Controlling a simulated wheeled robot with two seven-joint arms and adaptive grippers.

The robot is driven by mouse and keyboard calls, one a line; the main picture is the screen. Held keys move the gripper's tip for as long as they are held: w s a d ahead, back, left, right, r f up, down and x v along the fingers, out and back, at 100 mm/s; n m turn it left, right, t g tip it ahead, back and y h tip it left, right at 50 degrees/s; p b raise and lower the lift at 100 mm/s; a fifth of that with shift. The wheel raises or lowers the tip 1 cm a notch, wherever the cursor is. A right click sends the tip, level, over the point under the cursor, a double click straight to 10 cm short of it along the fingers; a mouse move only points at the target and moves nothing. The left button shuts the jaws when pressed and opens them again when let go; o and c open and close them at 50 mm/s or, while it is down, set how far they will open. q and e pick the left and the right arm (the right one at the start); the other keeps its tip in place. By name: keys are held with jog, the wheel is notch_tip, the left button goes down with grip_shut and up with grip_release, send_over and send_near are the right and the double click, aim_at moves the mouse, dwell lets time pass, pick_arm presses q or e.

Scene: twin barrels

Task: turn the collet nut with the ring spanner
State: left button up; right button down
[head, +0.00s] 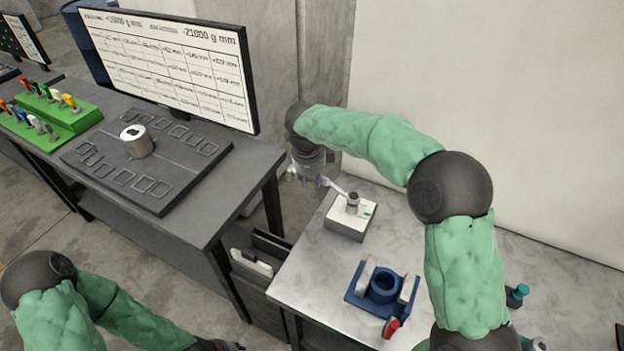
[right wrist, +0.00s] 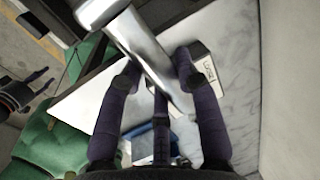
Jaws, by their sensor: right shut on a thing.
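My right gripper (head: 316,181) is at the far left corner of the pale worktable. It is shut on the ring spanner (head: 338,189), a bright metal bar. In the right wrist view the spanner (right wrist: 150,58) runs slantwise between the purple fingers (right wrist: 157,75). Its far end in the head view reaches the small grey collet nut (head: 352,199) on top of a white-topped block (head: 345,226). I cannot tell whether the ring is around the nut or only beside it. My left gripper (head: 228,346) is mostly cut off at the bottom edge of the head view.
A blue holder (head: 355,294) with a ring-shaped part and a red-tipped tool (head: 391,327) stand nearer on the worktable (head: 310,280). The dark bench (head: 215,200) at left carries a metal cylinder (head: 137,142), green tool racks (head: 72,118) and a screen (head: 185,62). A pale wall stands behind.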

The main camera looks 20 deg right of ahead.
jog(key=shift+r+p, duration=1.9)
jog(key=shift+r, duration=1.35)
